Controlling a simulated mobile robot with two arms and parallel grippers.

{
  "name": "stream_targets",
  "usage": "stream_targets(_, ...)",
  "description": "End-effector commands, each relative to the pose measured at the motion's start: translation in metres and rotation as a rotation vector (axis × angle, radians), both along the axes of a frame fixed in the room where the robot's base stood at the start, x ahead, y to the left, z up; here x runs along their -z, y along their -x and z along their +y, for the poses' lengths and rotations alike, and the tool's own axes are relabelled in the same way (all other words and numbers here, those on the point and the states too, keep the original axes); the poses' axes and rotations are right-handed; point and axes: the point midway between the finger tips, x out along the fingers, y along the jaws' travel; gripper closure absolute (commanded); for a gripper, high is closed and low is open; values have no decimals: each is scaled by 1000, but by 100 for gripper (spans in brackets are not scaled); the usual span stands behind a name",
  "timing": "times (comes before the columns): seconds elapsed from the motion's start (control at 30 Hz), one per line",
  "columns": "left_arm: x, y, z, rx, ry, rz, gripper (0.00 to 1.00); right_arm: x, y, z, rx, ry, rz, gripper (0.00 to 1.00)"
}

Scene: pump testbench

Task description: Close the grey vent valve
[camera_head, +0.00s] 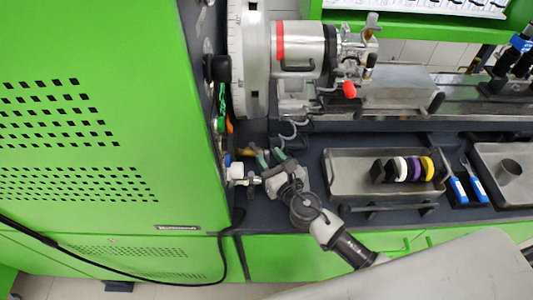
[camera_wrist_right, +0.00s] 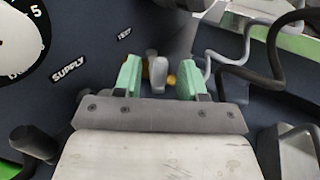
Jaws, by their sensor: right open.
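The grey vent valve shows in the right wrist view as a light grey lever handle (camera_wrist_right: 156,72) with brass-coloured parts beside it, on a dark panel. The handle stands between the two green fingertips of my right gripper (camera_wrist_right: 160,78), with a gap to each side in the picture. I cannot tell whether either finger touches it. In the head view my right gripper (camera_head: 270,157) is open by the foot of the green cabinet's side panel, and the valve's handle is not clearly made out there. My left gripper is not in view.
A green cabinet (camera_head: 100,140) stands at the left. A white fitting (camera_head: 237,172) lies left of my right gripper. The silver pump (camera_head: 300,48) is above it. A metal tray (camera_head: 350,185) with coloured rings is to the right. A grey hose (camera_wrist_right: 235,55) runs close by.

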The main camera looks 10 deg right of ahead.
Motion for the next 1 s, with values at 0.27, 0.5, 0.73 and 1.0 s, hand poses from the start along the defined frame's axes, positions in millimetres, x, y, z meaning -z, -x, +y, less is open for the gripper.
stream_targets(0.27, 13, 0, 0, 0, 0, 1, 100, 3, 56, -15, 0, 2, 3, 59)
stream_targets(0.5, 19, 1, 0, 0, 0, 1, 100, 1, 82, -22, -1, 0, 1, 59)
stream_targets(0.73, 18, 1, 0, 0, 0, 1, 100, 0, 84, -23, 0, 0, 0, 59)
stream_targets(1.0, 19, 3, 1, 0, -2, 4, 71, 0, 84, -23, 0, 0, 1, 59)
